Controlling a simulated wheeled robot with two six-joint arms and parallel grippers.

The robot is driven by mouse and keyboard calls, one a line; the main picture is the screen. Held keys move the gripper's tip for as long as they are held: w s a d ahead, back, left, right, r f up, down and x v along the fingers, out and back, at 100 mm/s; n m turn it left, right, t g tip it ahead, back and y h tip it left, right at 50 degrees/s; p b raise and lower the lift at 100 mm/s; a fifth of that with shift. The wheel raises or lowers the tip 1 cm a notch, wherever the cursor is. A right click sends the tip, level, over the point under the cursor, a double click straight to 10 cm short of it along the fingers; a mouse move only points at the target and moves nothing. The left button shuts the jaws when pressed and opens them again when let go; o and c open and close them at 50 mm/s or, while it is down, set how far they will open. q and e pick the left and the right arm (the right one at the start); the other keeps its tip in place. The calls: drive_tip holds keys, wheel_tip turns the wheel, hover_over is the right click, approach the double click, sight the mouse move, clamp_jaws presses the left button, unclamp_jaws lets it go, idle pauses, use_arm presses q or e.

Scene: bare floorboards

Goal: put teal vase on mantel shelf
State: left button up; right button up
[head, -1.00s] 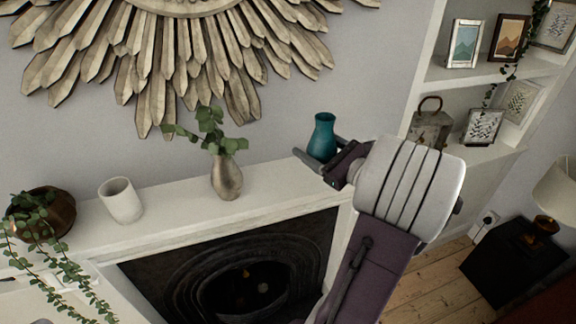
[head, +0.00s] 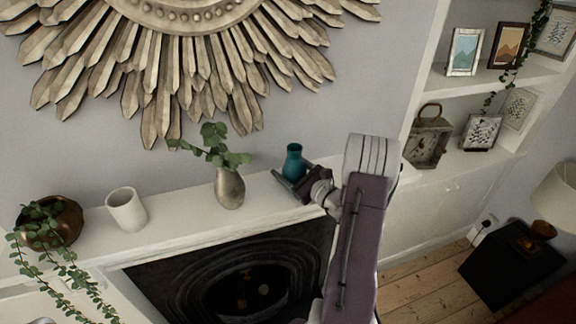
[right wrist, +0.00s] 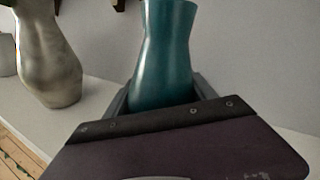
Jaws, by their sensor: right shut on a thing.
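The teal vase (head: 294,163) is upright over the right part of the white mantel shelf (head: 178,216). My right gripper (head: 291,181) is shut on its lower body, reaching in from the right. In the right wrist view the teal vase (right wrist: 163,55) stands between the fingers, and its base is hidden behind the gripper body. I cannot tell whether the base touches the shelf. My left gripper is not in view.
A metallic vase with green leaves (head: 229,187) stands on the shelf left of the teal vase. A white cup (head: 126,210) and a brown pot with a trailing plant (head: 66,222) stand further left. A sunburst mirror frame (head: 190,60) hangs above. Shelves with frames (head: 465,52) are at right.

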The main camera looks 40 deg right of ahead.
drive_tip(key=shift+s+a+b, duration=0.1)
drive_tip(key=shift+s+b, duration=0.05)
drive_tip(key=shift+b, duration=0.15)
drive_tip(key=o, duration=1.7)
drive_tip(key=shift+s, duration=0.1)
drive_tip(key=shift+r+p, duration=0.25)
drive_tip(key=shift+p, duration=0.2)
drive_tip(key=s+b, duration=0.1)
drive_tip(key=s, duration=0.2)
drive_tip(key=s+b, duration=0.1)
drive_tip(key=s, duration=0.3)
drive_tip(key=s+d+b, duration=0.1)
drive_tip(key=s+b, duration=0.1)
drive_tip(key=s, duration=0.2)
drive_tip(key=shift+f, duration=0.2)
drive_tip(key=shift+s+r, duration=0.1)
drive_tip(key=shift+s, duration=0.3)
